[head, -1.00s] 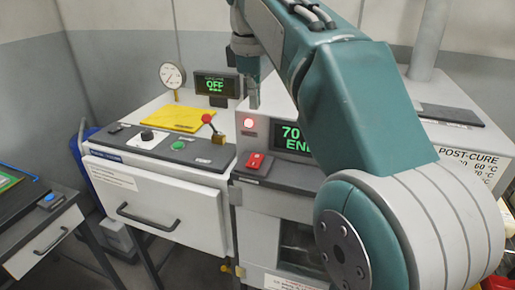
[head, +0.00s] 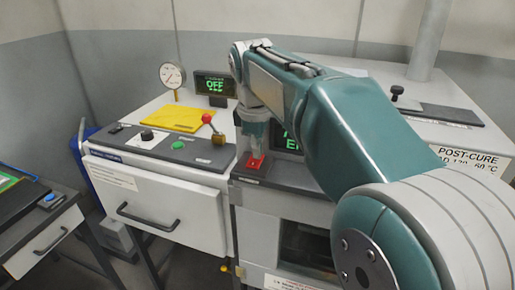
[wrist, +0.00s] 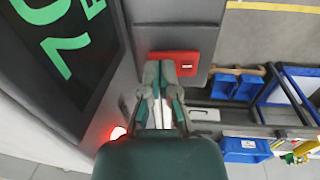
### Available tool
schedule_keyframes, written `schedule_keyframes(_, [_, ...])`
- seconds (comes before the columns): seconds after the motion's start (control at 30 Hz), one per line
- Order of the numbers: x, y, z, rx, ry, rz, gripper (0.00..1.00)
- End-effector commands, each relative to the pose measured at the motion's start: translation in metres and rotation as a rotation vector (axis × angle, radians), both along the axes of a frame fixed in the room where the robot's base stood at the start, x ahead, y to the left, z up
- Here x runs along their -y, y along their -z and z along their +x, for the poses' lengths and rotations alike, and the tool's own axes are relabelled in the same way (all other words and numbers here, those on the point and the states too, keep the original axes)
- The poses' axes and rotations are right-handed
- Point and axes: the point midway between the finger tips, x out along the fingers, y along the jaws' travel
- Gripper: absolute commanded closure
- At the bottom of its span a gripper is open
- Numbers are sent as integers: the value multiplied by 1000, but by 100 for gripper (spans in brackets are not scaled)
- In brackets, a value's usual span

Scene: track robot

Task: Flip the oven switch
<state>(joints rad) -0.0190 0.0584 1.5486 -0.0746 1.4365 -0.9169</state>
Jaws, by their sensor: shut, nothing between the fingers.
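The red oven switch (head: 256,165) sits on the dark front ledge of the oven, below the display in the head view. My gripper (head: 254,151) points down onto it and hides its upper part. In the wrist view the red switch (wrist: 188,60) lies right at the tips of my gripper (wrist: 163,65). The two fingers are together with nothing between them. The tips overlap the switch's edge; whether they press on it is not clear. The green-lettered oven display (wrist: 65,45) is beside it, partly hidden by my arm in the head view.
Left of the oven, a panel carries a red-knobbed lever (head: 207,118), a green button (head: 179,146) and a yellow sheet (head: 178,118). A gauge (head: 172,75) and an OFF display (head: 215,85) stand behind. Blue bins (wrist: 246,150) show in the wrist view.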

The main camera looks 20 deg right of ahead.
Motion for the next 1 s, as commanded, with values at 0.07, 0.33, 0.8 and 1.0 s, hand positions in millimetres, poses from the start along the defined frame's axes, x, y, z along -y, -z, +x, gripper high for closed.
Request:
schedule_keyframes(0.07, [0,0,0,0,0,0,100])
schedule_keyframes(0.33, [1,4,1,-36,2,24,100])
schedule_keyframes(0.8, [-4,1,-6,-34,-1,22,100])
schedule_keyframes(1.0, [-8,-1,-12,-34,0,22,100])
